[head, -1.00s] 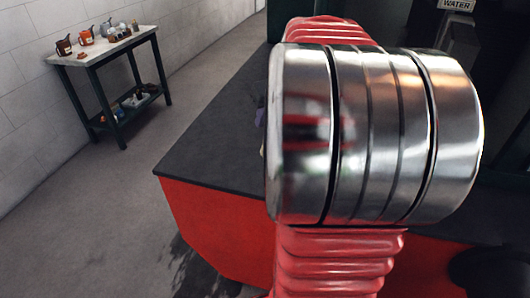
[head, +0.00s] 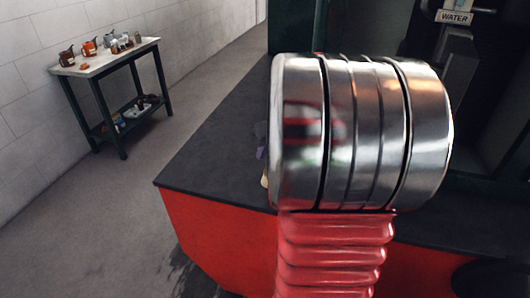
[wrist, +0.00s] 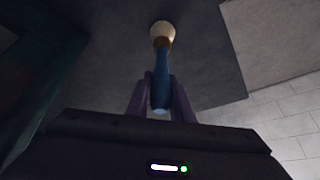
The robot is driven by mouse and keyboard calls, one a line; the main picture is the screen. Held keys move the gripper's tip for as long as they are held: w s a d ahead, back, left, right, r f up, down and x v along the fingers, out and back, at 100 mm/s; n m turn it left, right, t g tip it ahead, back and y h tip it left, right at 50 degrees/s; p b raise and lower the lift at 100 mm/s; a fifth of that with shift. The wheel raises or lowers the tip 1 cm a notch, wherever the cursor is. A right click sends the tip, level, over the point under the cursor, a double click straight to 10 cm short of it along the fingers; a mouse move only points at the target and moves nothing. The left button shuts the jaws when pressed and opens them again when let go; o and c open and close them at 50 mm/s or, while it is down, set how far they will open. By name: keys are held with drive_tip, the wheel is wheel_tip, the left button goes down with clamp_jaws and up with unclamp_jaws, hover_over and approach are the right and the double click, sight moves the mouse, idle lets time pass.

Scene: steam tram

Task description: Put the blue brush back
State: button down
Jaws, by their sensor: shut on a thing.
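The blue brush (wrist: 161,72) is in the wrist view, with a blue handle and a pale bristle head pointing away from my gripper. My gripper (wrist: 161,88) has its two purple fingers closed on either side of the handle. In the head view my red and metal arm hides most of the gripper; a small purple bit and a pale bit show at the arm's left edge, above the dark deck. Whether the brush touches any surface is unclear.
A dark flat deck (head: 215,150) with a red side lies ahead. A side table (head: 105,60) with several cans and small items on top and more on its lower shelf stands at back left. A WATER sign (head: 455,17) is at upper right. Grey floor is clear at left.

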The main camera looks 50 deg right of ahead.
drive_tip(key=shift+f, duration=0.1)
drive_tip(key=c, duration=1.6)
unclamp_jaws()
drive_tip(key=shift+o, duration=0.2)
drive_tip(key=v, duration=1.2)
